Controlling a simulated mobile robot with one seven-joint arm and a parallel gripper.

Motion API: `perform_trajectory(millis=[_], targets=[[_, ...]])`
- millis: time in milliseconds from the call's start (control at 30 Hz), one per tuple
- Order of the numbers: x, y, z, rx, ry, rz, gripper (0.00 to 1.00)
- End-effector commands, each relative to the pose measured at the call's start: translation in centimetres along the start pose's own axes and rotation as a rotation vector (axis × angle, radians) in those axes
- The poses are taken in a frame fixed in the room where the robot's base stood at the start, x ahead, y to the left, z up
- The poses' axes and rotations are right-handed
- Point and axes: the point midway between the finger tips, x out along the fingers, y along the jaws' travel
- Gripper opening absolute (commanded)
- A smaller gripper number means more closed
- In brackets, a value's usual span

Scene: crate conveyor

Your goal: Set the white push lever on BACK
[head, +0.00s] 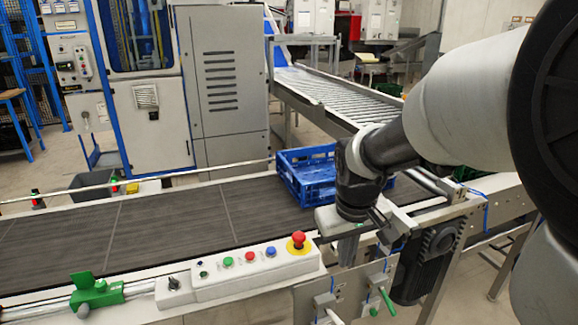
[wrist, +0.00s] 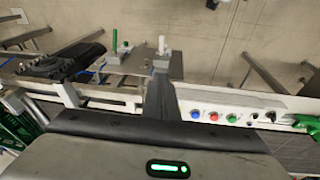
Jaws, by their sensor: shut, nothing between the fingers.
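The white push lever (head: 334,316) stands out from a metal plate (head: 345,290) on the front side of the conveyor, low in the head view. It also shows in the wrist view (wrist: 162,46), just beyond my fingertips. My gripper (head: 347,252) is shut and empty, pointing down above the plate. In the wrist view my shut fingers (wrist: 160,82) appear close below the lever; whether they touch it I cannot tell. A lever with a green handle (head: 387,301) is on the same plate, to the right. The lever's position marks are not readable.
A control box (head: 255,269) with several buttons and a red emergency stop (head: 298,240) lies left of my gripper. A blue crate (head: 305,172) sits on the dark belt (head: 130,226) behind it. A black motor (head: 430,255) hangs to the right. A green clamp (head: 96,292) is at far left.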

Motion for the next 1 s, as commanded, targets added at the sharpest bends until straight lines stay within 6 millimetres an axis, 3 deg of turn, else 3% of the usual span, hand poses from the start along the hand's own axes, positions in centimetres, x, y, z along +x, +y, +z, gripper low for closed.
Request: perform_trajectory(millis=[33, 200, 533, 900, 1000], targets=[[3.7, -0.1, -0.4, -0.018, -0.031, -0.01, 0.0], [9.5, -0.4, -1.6, -0.066, -0.078, -0.033, 0.0], [13.4, -0.7, -1.7, -0.082, -0.092, -0.042, 0.0], [21.1, -1.0, -1.0, -0.082, -0.093, -0.042, 0.0], [22.4, -0.7, -0.1, -0.08, -0.092, -0.041, 0.0]])
